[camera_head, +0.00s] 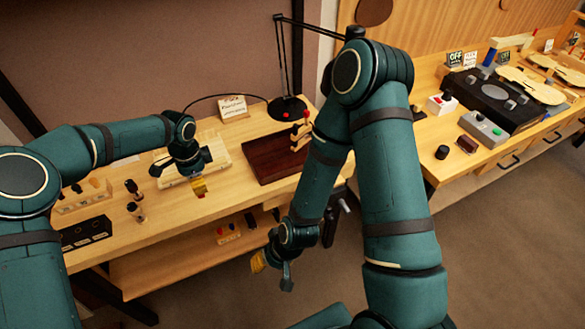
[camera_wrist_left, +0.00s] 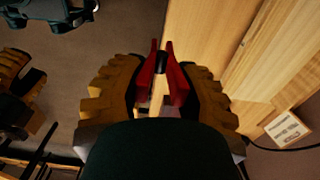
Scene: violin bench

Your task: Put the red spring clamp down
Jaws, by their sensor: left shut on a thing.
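The red spring clamp (camera_wrist_left: 178,86) is between the ridged yellow fingers of my left gripper (camera_wrist_left: 160,92) in the left wrist view. Its two red arms stand a little apart, with a dark pivot between them. In the head view my left gripper (camera_head: 198,188) is over the front part of the wooden bench (camera_head: 165,215). Only a speck of red shows at its fingertips there, and I cannot tell how high the clamp is. My right gripper (camera_head: 272,269) hangs low in front of the bench, and its finger opening is unclear.
A dark red-brown board (camera_head: 268,160) lies right of my left gripper. A black lamp (camera_head: 287,108) and a small card (camera_head: 232,107) stand behind. Small bottles (camera_head: 135,200) and a rack (camera_head: 84,196) are to the left. Bare wood lies along the front edge.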

